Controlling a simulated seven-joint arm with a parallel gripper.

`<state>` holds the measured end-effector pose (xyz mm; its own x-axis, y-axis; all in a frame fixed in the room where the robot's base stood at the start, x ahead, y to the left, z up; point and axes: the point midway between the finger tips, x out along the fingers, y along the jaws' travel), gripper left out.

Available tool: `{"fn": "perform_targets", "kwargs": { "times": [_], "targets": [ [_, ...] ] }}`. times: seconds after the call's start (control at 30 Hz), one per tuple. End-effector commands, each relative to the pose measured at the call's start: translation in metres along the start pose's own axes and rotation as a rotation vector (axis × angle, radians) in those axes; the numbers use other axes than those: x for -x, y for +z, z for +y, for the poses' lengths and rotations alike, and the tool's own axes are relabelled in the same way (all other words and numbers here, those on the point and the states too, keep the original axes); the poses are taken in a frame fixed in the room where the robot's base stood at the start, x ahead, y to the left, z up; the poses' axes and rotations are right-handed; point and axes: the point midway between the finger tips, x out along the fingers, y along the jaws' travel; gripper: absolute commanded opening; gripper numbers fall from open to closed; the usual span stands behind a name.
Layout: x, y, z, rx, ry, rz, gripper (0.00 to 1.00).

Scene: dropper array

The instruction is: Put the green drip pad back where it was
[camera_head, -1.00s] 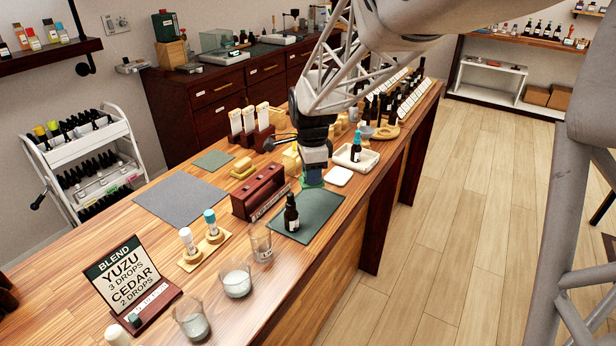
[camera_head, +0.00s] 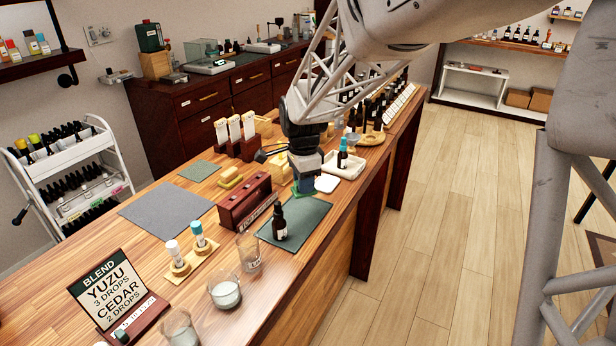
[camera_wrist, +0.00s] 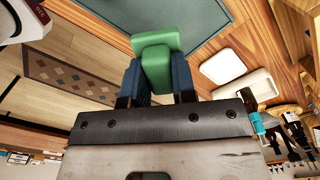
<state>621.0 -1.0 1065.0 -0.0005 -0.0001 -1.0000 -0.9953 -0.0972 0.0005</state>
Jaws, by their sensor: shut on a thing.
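My gripper (camera_head: 304,188) is shut on the green drip pad (camera_wrist: 155,62), which sits between the blue fingers in the wrist view. In the head view a small green edge of the pad (camera_head: 298,196) shows at the fingertips, close to the far edge of the dark green mat (camera_head: 312,212). The mat also shows beyond the pad in the wrist view (camera_wrist: 190,14). Whether the pad touches the mat or the bench cannot be told. A white square pad (camera_head: 327,184) lies on the wood just right of my gripper, and it also shows in the wrist view (camera_wrist: 222,66).
A dark bottle (camera_head: 279,222) stands on the mat beside a red-brown rack (camera_head: 245,198). A white tray (camera_head: 354,165) with a teal-topped bottle (camera_head: 342,153) stands beyond the white pad. Glasses (camera_head: 224,290) and a blend sign (camera_head: 118,295) stand nearer. A grey mat (camera_head: 165,208) lies bare at left.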

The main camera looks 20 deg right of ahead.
Motion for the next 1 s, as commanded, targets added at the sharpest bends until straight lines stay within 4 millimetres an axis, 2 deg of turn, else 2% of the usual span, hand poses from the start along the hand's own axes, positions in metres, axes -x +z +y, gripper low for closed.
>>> {"fn": "perform_targets", "kwargs": {
  "times": [0.6, 1.0],
  "targets": [
    [-0.017, -0.059, 0.036, 0.515, 0.000, 0.000, 0.06],
    [-0.023, -0.075, 0.048, 0.686, 0.000, 0.000, 0.06]
  ]
}}
